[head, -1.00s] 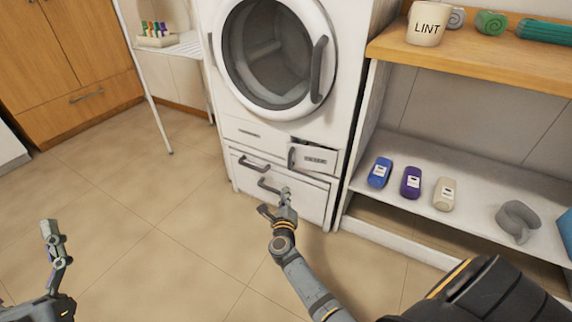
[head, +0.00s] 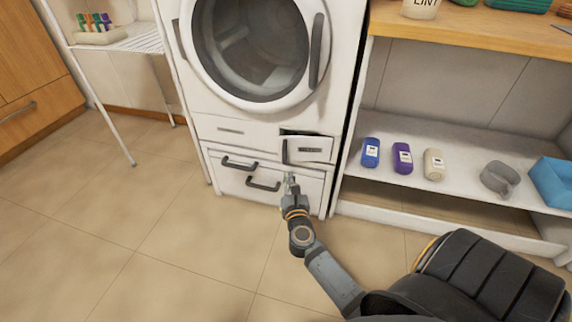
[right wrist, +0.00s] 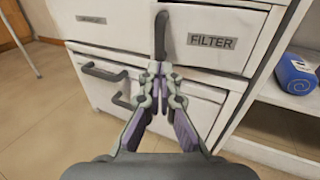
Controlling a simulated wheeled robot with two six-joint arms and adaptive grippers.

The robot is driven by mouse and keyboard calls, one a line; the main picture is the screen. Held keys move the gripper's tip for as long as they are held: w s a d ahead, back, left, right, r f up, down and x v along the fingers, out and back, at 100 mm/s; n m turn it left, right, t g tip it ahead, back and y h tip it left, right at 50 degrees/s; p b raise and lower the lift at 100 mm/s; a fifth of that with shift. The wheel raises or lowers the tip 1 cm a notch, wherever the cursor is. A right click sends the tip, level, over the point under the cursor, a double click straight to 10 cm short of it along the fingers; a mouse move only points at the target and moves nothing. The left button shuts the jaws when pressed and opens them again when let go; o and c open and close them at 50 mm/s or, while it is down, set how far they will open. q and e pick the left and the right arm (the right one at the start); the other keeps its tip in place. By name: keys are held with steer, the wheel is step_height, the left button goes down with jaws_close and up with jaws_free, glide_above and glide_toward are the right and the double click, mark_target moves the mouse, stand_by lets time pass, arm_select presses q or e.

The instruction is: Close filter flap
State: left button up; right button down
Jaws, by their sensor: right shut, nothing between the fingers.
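The white filter flap (head: 312,152) is at the lower right of the dryer front (head: 205,100). It stands slightly open, with a dark gap along its top edge in the head view. In the right wrist view the flap (right wrist: 240,55) carries a FILTER label and a dark upright handle (right wrist: 161,35) at its left end. My right gripper (head: 290,177) is shut and empty, just below that handle. Its fingertips (right wrist: 160,68) point at the flap's lower left part; I cannot tell whether they touch. My left gripper is out of view.
Below the flap is a lower panel with two dark handles (head: 263,184). The round dryer door (head: 317,50) above looks shut. A shelf unit (head: 460,150) with bottles stands close on the right, a wire rack (head: 135,42) on the left. The floor in front is clear.

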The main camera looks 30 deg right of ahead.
mark_target(283, 157)
steer(key=b+x, duration=0.1)
steer(key=x, duration=0.5)
steer(key=shift+w+f, duration=0.1)
steer(key=shift+w, duration=0.05)
steer(key=shift+w+d, duration=0.3)
steer(key=shift+w, duration=0.2)
steer(key=shift+m+g+h, duration=0.5)
steer(key=shift+m+h, duration=0.2)
steer(key=shift+h, duration=0.2)
steer(key=x, duration=0.1)
steer(key=b+x, duration=0.1)
steer(key=x, duration=0.2)
steer(key=shift+w+a, duration=0.25)
steer(key=shift+a, duration=0.15)
steer(key=shift+w+d, duration=0.1)
steer(key=shift+w, duration=0.1)
steer(key=shift+r, duration=0.2)
